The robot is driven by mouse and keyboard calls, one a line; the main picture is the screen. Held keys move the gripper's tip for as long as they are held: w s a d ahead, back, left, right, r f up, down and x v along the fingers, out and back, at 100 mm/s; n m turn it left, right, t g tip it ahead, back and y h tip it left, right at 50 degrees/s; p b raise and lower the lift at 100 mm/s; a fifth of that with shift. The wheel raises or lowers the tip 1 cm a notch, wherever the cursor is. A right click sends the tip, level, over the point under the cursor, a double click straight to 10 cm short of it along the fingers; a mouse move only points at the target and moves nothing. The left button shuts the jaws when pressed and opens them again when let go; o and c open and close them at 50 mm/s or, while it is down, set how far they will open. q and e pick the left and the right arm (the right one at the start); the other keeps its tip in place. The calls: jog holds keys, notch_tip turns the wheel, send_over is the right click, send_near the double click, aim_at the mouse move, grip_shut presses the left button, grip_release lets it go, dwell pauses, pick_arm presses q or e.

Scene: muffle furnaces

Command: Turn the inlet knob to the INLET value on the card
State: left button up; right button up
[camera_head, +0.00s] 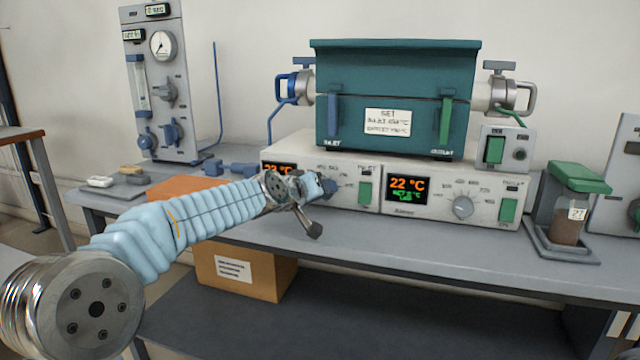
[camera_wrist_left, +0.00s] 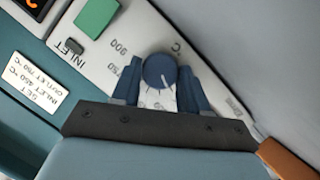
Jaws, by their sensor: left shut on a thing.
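The blue inlet knob (camera_wrist_left: 158,70) is on the left controller (camera_head: 325,158) under the furnace. My left gripper (camera_wrist_left: 158,88) is shut on it, with one blue finger on each side. A short white pointer line shows on the knob's face. In the head view my left gripper (camera_head: 318,188) hides most of the knob and dial. The white card (camera_head: 387,122) on the teal furnace (camera_head: 390,90) has SET, INLET and OUTLET lines; it also shows in the wrist view (camera_wrist_left: 38,88). INLET seems to read 450 °C, but the print is small. My right gripper is not in view.
The outlet controller (camera_head: 450,195) shows an orange 22 °C and has a grey knob (camera_head: 463,207). The inlet display (camera_head: 278,169) is partly hidden by my left arm. A green-lidded jar (camera_head: 572,205) stands at right. A gas panel (camera_head: 160,90) stands at left.

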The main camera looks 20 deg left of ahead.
pick_arm(q)
jog(key=m+y+p, duration=0.1)
jog(key=p, duration=0.3)
jog(key=r+m+y+p, duration=0.1)
jog(key=m+p, duration=0.1)
jog(key=p, duration=0.2)
jog(key=shift+d+g, duration=0.3)
jog(key=shift+d, duration=0.05)
jog(key=shift+f+m+y+p, duration=0.25)
jog(key=shift+m+y+p, duration=0.15)
jog(key=shift+m+p, duration=0.2)
jog(key=shift+f+m+y, duration=0.2)
jog(key=shift+m+y, duration=0.9)
jog(key=shift+m, duration=0.2)
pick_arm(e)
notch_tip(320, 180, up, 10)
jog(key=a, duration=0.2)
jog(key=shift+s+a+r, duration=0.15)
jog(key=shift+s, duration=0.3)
pick_arm(q)
jog(key=o, duration=1.1)
jog(key=shift+c, duration=0.2)
